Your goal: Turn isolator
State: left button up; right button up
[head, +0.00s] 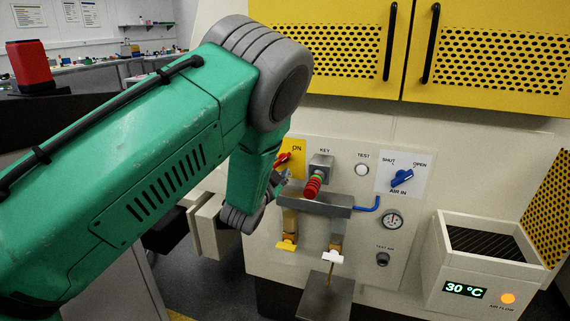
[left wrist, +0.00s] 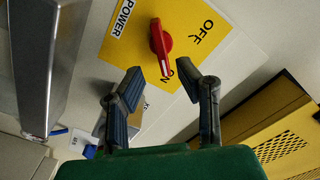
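The isolator is a red rotary knob (left wrist: 157,40) on a yellow plate (left wrist: 128,40) marked OFF, with POWER beside it. In the left wrist view its white-marked end points down, between my fingertips and away from OFF. In the head view the knob (head: 282,160) shows at the left edge of the panel, partly behind my left arm. My left gripper (left wrist: 160,72) is open, with one finger on each side of the knob's lower end. I cannot tell whether the fingers touch it. In the head view the gripper (head: 284,181) is small and partly hidden. My right gripper is not in view.
Right of the isolator are a key switch (head: 318,172) with red and green rings, a TEST button (head: 362,170), a blue air valve (head: 402,178) and a gauge (head: 393,221). Yellow cabinets (head: 490,22) hang above. A vented box (head: 484,262) reading 30 °C stands at right.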

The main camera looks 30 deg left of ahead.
aim_at(281, 162)
pick_arm(q)
jog(key=x, duration=0.5)
jog(key=shift+s+a+f, duration=0.15)
jog(key=shift+a, duration=0.25)
jog(key=shift+d, duration=0.3)
grip_shut()
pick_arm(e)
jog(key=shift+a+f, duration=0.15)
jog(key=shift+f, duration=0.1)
pick_arm(q)
jog(key=shift+a, duration=0.1)
